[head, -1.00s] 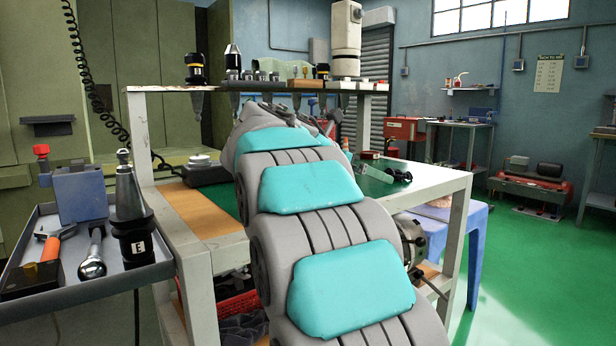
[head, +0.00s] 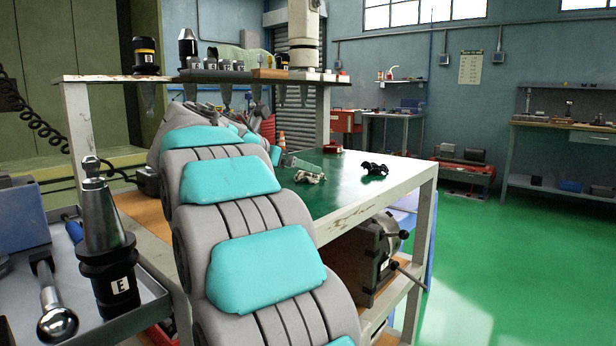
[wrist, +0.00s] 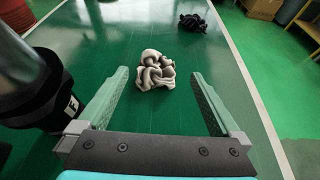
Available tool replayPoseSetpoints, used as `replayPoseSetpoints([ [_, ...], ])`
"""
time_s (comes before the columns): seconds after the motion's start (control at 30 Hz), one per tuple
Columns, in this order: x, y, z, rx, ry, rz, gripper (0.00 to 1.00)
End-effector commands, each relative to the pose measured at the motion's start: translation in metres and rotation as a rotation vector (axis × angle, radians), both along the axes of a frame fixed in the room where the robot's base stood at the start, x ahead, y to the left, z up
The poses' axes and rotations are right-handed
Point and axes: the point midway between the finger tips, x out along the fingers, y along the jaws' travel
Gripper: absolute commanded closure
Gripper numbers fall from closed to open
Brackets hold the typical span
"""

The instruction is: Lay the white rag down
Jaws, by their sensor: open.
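The white rag (head: 311,177) lies crumpled on the green top of the cart in the head view. In the wrist view the white rag (wrist: 156,71) is a loose heap, just ahead of my gripper (wrist: 160,84) and roughly midway between its fingers. My gripper is open, with nothing in its jaws, and the rag looks clear of both fingers. In the head view my own arm hides most of the gripper.
A black crumpled rag (head: 374,169) lies to the right of the white one; it also shows in the wrist view (wrist: 192,22). A dark tool holder (wrist: 45,90) marked F stands close left of my gripper.

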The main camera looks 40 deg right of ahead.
Motion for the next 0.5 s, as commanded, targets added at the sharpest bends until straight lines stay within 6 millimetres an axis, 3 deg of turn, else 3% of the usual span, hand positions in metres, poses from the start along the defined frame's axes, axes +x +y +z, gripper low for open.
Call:
replayPoseSetpoints([
  [0.3, 0.007, -0.037, -0.018, 0.001, 0.000, -0.002, 0.00],
  [0.5, 0.008, -0.044, -0.019, 0.001, -0.002, 0.000, 0.00],
])
